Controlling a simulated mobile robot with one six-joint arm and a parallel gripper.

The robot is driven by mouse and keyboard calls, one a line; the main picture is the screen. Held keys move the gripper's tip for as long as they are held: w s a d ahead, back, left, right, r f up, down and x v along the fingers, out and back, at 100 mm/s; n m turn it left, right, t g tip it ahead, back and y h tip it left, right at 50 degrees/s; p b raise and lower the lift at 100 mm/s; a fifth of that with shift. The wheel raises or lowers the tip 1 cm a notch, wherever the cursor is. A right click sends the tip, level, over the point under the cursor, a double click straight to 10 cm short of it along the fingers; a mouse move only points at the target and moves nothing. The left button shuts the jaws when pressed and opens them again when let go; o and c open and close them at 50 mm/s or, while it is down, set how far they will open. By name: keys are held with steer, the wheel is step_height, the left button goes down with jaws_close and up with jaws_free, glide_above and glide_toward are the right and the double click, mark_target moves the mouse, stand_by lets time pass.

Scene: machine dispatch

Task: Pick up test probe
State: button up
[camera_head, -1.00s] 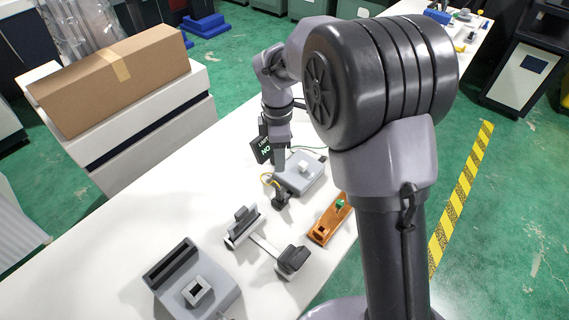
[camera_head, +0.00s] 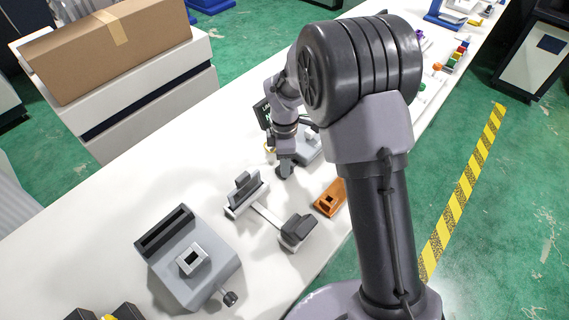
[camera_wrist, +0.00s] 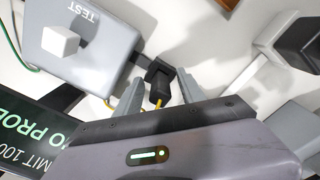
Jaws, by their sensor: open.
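The test probe (camera_wrist: 158,88) is a small black piece with a yellow cable, in the middle of the wrist view. Its black head seems to rest in or against a dark holder. My gripper (camera_wrist: 160,78) is open, with one grey finger on each side of the probe. A gap shows between the fingers and the probe. The grey tester box (camera_wrist: 90,62), marked TEST, lies to the left with a white block on it. In the head view my gripper (camera_head: 285,170) is low over the white table, and I cannot make out the probe there. The tester (camera_head: 309,150) is partly hidden behind my arm.
A dark display (camera_wrist: 30,140) with green letters stands beside the tester. A clamp-like fixture (camera_head: 265,214), an orange slotted block (camera_head: 329,199) and a grey slotted station (camera_head: 195,270) stand on the table (camera_head: 95,235). Bare table lies at the left.

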jaws_close()
steer(key=shift+r, duration=0.1)
